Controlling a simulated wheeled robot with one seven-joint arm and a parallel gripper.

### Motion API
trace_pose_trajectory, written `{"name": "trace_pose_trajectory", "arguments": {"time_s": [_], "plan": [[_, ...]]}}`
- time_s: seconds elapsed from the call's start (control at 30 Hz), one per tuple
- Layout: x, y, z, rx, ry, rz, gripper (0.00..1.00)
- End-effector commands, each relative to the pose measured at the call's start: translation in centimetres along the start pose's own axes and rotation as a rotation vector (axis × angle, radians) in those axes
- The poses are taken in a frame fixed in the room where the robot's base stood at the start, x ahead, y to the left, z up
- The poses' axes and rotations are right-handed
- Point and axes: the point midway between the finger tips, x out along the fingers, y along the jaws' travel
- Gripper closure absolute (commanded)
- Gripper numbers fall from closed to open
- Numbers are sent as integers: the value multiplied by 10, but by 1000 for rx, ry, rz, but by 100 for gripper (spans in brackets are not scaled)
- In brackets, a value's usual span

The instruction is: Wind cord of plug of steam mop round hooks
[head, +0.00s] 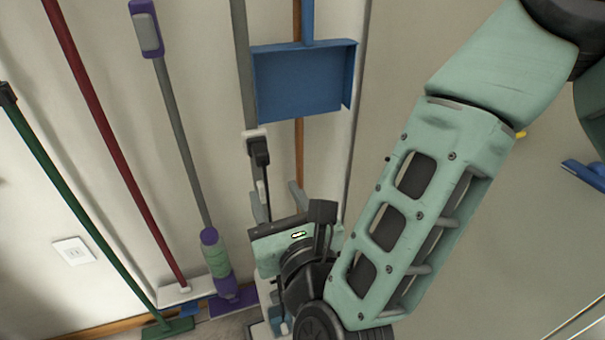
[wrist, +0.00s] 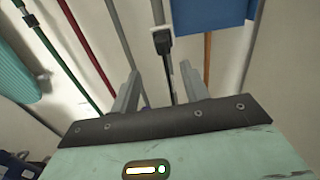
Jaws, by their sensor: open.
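The steam mop appears to be the grey pole (head: 241,60) standing against the wall, left of the blue dustpan. A black plug (head: 259,152) sits against a white piece (head: 254,133) on this pole. In the wrist view the plug (wrist: 163,42) shows beyond my fingertips, with a dark strip like a cord running down below it. I cannot make out separate hooks. My gripper (head: 278,200) is open and empty, below the plug in the picture. In the wrist view its fingers (wrist: 158,84) are wide apart. My gripper body hides the mop's lower part.
A blue dustpan (head: 303,82) hangs just right of the pole. A purple-and-grey mop (head: 180,130), a red-handled mop (head: 105,130) and a green broom (head: 60,190) lean on the left. A wall socket (head: 73,250) is at lower left.

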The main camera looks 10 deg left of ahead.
Motion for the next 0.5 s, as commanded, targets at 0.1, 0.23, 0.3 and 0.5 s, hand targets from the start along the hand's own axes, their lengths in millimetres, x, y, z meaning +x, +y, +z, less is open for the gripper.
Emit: {"name": "trace_pose_trajectory", "arguments": {"time_s": [0.1, 0.23, 0.3, 0.5], "plan": [[1, -1, 1, 34, -12, -14, 55], [10, -1, 2, 33, -13, -15, 55], [17, -1, 3, 33, -14, -15, 55], [40, -2, 3, 32, -14, -14, 55]]}}
